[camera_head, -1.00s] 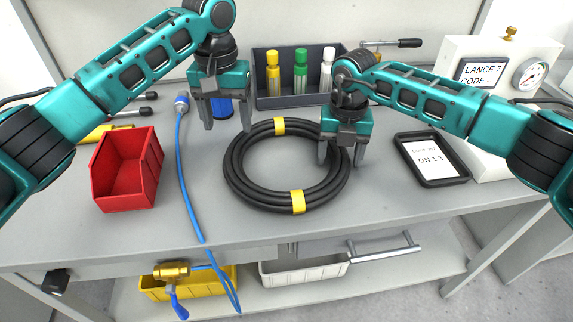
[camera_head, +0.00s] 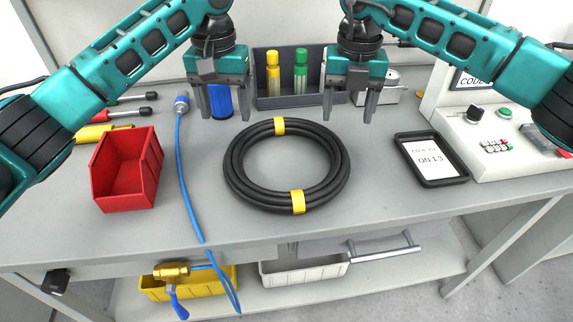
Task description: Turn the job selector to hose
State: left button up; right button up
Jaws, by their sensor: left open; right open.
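A white test machine (camera_head: 463,170) stands at the right of the bench. On its panel is a black knob (camera_head: 474,114), likely the job selector; its setting and labels are too small to read. My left gripper (camera_head: 221,116) is open and empty above the bench, left of the hose coil. My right gripper (camera_head: 350,116) is open and empty behind the coil's right side, well left of the knob.
A black hose coil (camera_head: 237,178) with yellow bands lies mid-bench. A red bin (camera_head: 125,190), blue hose (camera_head: 188,190) and bottle rack (camera_head: 265,102) stand around.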

aim_at(475, 113)
jog(key=k, duration=1)
